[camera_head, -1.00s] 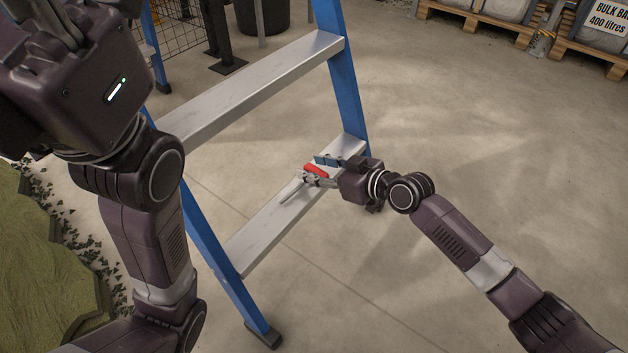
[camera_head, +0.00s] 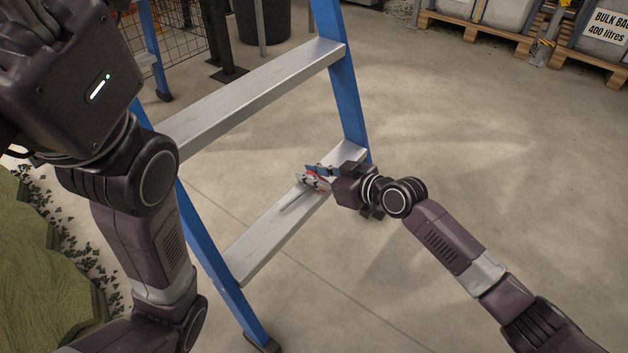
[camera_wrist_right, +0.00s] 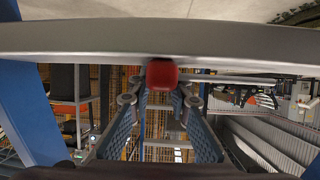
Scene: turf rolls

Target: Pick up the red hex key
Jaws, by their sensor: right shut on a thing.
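The red hex key (camera_head: 312,174) is at the lower step (camera_head: 262,236) of a blue and silver ladder, mostly hidden by my right gripper. My right gripper (camera_head: 309,177) reaches in from the right and is shut on it, low over the step. In the right wrist view, the red end (camera_wrist_right: 162,73) shows between the two fingertips (camera_wrist_right: 160,95). I cannot tell whether the key still touches the step. My left gripper (camera_head: 30,40) is at the top left, partly cut off, and its fingers are not clear.
The ladder's upper step (camera_head: 250,98) and blue rails (camera_head: 345,95) stand close to my right gripper. Green turf (camera_head: 45,275) lies at the lower left. Pallets (camera_head: 510,32) with bulk bags stand at the top right. The floor to the right is clear.

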